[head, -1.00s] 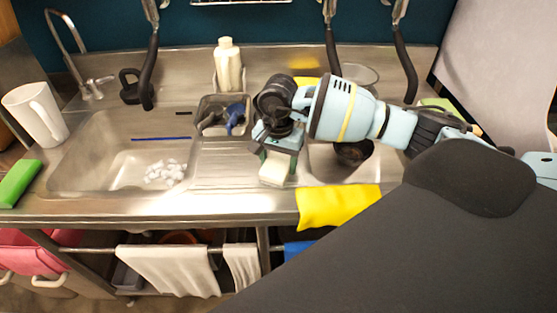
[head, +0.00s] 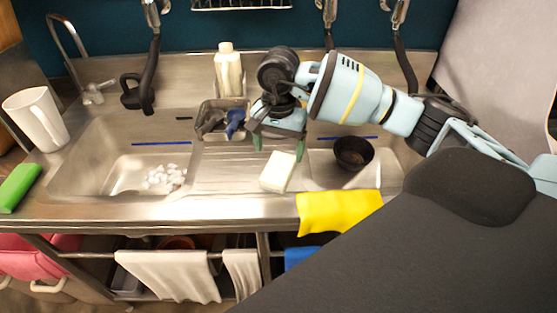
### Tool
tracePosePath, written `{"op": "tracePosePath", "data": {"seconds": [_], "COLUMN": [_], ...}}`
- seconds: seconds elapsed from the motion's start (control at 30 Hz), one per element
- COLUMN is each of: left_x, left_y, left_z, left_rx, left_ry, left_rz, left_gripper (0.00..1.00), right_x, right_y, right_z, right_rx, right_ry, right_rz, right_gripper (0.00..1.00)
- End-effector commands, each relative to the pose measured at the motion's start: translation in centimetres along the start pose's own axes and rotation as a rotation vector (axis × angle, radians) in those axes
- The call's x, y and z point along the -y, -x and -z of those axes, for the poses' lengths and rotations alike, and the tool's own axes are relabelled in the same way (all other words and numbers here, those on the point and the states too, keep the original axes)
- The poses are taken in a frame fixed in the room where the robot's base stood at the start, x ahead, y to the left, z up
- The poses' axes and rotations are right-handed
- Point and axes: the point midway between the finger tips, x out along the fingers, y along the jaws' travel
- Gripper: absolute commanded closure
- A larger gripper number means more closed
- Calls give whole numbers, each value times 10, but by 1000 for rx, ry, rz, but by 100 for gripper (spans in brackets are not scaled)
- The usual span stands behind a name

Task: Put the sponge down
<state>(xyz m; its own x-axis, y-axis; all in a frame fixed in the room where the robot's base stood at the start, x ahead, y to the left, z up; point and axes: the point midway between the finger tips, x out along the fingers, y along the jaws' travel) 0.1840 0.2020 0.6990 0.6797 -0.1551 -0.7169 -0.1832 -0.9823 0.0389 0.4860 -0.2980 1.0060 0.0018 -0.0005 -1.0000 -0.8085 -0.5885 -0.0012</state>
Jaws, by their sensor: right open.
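A white sponge (head: 278,171) lies on the ribbed steel drainboard (head: 222,177) between the two sink basins, near the left edge of the right basin. My right gripper (head: 276,146) is just behind and above the sponge, pointing down. Its green-tipped fingers are spread apart and hold nothing. A small gap shows between the fingers and the sponge. My left gripper is not in the head view.
A dark bowl (head: 353,153) sits in the right basin. White pieces (head: 165,177) lie in the left basin. A metal caddy (head: 222,119), a bottle (head: 228,70) and a white pitcher (head: 37,118) stand around. A yellow cloth (head: 338,211) hangs over the front edge.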

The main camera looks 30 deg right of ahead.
Motion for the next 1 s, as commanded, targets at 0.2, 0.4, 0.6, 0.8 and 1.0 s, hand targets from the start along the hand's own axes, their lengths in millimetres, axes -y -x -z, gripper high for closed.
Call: {"op": "tracePosePath", "data": {"seconds": [0.2, 0.4, 0.6, 0.8, 1.0], "left_x": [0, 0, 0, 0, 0], "left_y": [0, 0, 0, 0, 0], "left_z": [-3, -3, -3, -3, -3], "left_rx": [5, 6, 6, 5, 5], "left_ry": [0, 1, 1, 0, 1], "left_rz": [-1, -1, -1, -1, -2], "left_gripper": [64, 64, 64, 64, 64], "right_x": [0, 0, 0, 0, 0], "right_y": [36, 51, 54, 53, 53], "right_z": [0, 0, 0, 0, 0], "right_rx": [0, 1, 1, 1, 1], "right_ry": [-1, 0, 0, 0, 0], "right_rz": [1, -2, -1, -1, -1], "right_gripper": [19, 19, 19, 19, 19]}}
